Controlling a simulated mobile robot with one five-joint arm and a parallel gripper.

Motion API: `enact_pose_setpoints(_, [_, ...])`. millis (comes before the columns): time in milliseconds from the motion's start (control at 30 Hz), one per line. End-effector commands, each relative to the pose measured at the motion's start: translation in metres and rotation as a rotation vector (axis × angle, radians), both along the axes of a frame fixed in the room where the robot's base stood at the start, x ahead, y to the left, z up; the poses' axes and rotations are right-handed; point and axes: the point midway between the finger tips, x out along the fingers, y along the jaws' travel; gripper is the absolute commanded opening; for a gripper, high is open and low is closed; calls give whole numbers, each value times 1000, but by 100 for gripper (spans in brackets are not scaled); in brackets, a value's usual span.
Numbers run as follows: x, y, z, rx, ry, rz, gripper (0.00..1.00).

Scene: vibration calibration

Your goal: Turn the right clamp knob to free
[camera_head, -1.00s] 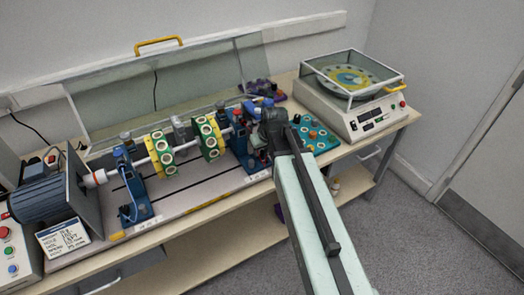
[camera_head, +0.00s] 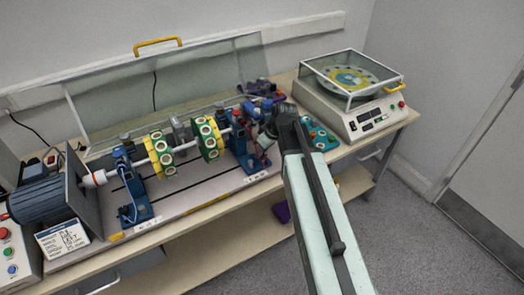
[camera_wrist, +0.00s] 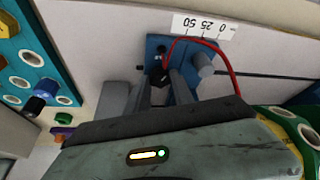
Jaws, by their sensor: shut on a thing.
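The right blue bearing block (camera_head: 240,152) stands on the rig's bed, towards its right end. It also shows in the wrist view as a blue plate (camera_wrist: 153,48) with a red cable. My gripper (camera_head: 266,140) reaches in at the block's right side. In the wrist view, my gripper (camera_wrist: 161,94) has its grey fingers closed around a dark knob (camera_wrist: 158,97) low on the block, which I take to be the right clamp knob. The fingers hide part of it, and its pointer cannot be read. In the head view my wrist hides the knob.
A shaft with green and yellow discs (camera_head: 208,140) lies left of the block. A teal tray (camera_head: 322,138) with small parts is to the right, then a balancing machine (camera_head: 352,105) under a clear cover. A raised clear guard (camera_head: 170,85) stands behind.

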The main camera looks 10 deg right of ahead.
Motion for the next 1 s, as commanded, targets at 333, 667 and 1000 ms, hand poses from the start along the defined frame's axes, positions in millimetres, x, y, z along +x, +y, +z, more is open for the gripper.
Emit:
enact_pose_setpoints(333, [-1,0,0,0,2,-1,45])
enact_pose_setpoints(667, [0,-1,1,0,1,-2,51])
enact_pose_setpoints(1000, [-13,-10,44,0,1,-3,51])
